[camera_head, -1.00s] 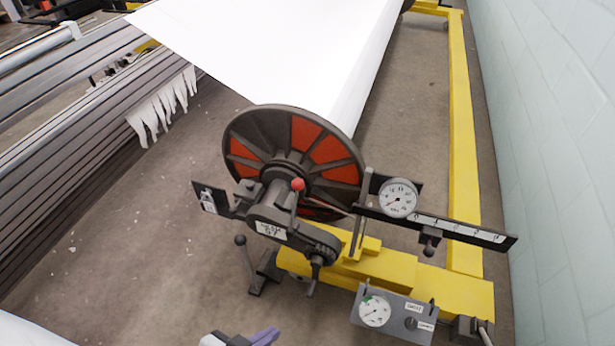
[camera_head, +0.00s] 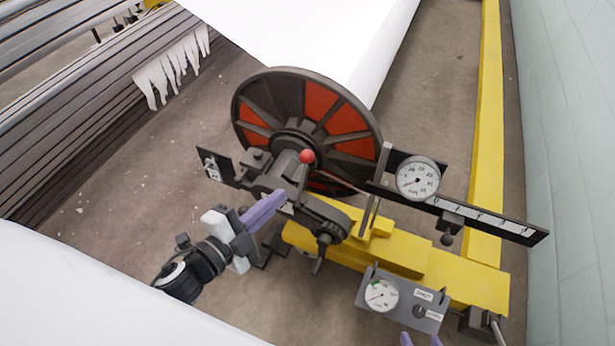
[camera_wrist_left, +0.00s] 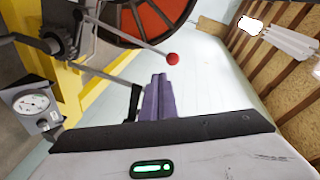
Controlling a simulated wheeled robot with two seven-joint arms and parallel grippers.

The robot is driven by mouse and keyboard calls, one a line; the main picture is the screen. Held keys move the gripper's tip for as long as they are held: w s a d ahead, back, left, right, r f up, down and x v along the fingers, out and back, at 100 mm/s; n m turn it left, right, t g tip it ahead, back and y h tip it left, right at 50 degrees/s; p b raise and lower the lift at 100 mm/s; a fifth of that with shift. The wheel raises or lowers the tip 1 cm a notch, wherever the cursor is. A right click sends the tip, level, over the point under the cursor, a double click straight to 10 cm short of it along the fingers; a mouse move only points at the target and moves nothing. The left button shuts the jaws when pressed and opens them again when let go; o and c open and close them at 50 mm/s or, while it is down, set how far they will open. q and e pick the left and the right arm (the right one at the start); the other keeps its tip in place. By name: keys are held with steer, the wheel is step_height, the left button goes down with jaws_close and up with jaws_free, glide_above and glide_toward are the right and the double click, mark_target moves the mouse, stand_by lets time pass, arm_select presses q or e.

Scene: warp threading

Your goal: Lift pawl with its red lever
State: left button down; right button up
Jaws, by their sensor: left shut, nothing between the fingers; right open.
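The red lever (camera_head: 306,156) is a red ball on a thin grey rod, standing in front of the spoked wheel (camera_head: 370,125) with red panels. In the left wrist view, the red lever (camera_wrist_left: 173,59) lies just beyond my fingertips, apart from them. My left gripper (camera_head: 280,195) is shut and empty, its purple fingers below and left of the ball, overlapping the dark housing in the picture. It also shows in the left wrist view (camera_wrist_left: 158,80). My right gripper (camera_head: 420,340) shows only two separated purple tips at the bottom edge, open. I cannot pick out the pawl clearly.
A dial gauge (camera_head: 417,178) and a black scale beam (camera_head: 490,218) extend to the right of the wheel. A gauge box (camera_head: 402,298) stands below, in front of the yellow frame (camera_head: 460,290). A pale wall (camera_head: 565,150) bounds the right side.

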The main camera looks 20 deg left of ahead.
arm_select(q)
steer(key=m+h, duration=0.1)
steer(key=m, duration=0.2)
steer(key=d+m+g+h+b, duration=0.1)
steer(key=m+h, duration=0.1)
steer(key=m, duration=0.2)
steer(key=w+d+m+h, duration=0.1)
steer(key=m, duration=0.2)
steer(key=shift+r+m+h, duration=0.25)
steer(key=shift+m+h, duration=0.05)
steer(key=shift+h, duration=0.1)
steer(key=shift+w+d, duration=0.1)
steer(key=r+x, duration=0.1)
steer(key=x, duration=0.9)
steer(key=a, duration=0.4)
steer(key=shift+w+f+b, duration=0.25)
steer(key=shift+w+b, duration=0.05)
steer(key=shift+w, duration=0.1)
